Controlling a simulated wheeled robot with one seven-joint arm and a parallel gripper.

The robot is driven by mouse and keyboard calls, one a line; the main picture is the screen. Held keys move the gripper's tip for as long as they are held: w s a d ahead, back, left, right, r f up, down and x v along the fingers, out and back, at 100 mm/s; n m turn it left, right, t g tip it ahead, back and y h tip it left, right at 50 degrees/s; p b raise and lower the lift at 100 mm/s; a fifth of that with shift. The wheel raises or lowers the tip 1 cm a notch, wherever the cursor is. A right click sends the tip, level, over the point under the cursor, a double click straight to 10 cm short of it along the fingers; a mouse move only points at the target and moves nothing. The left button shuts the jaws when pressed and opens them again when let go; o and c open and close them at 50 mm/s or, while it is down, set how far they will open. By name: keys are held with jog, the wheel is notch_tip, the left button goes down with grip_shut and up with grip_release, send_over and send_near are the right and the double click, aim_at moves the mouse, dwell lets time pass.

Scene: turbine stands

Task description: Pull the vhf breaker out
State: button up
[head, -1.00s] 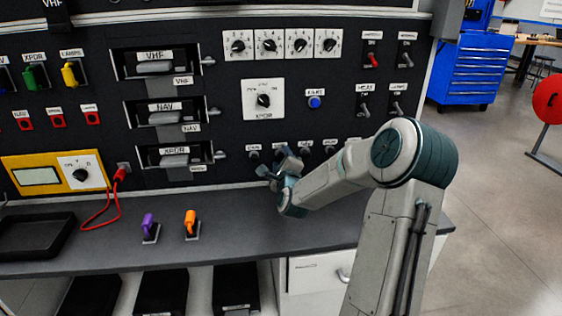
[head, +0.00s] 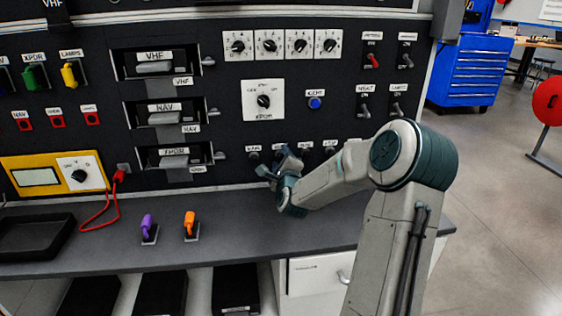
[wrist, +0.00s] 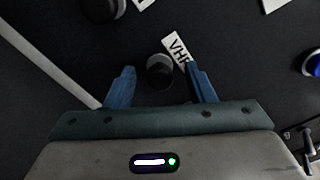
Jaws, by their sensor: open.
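The vhf breaker (wrist: 160,72) is a short round black knob with a grey collar, standing out from the dark panel in the wrist view. A white label reading VHF (wrist: 175,46) lies beside it, partly behind a fingertip. My gripper (wrist: 160,88) is open, with one blue finger on each side of the breaker and a gap to both. In the head view my gripper (head: 277,168) is in front of the row of small breakers low on the panel and hides part of it.
Another black knob (wrist: 100,8) is near the top left of the wrist view. In the head view a blue push button (head: 315,103) and toggle switches (head: 365,108) are above the row. The grey worktop (head: 270,235) below my gripper is clear.

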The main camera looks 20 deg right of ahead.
jog(key=shift+c, duration=0.3)
grip_shut()
jog(key=shift+s, duration=0.1)
jog(key=shift+s+a, duration=0.15)
jog(key=shift+s, duration=0.25)
jog(key=shift+o, duration=1.2)
grip_release()
jog(key=v, duration=0.7)
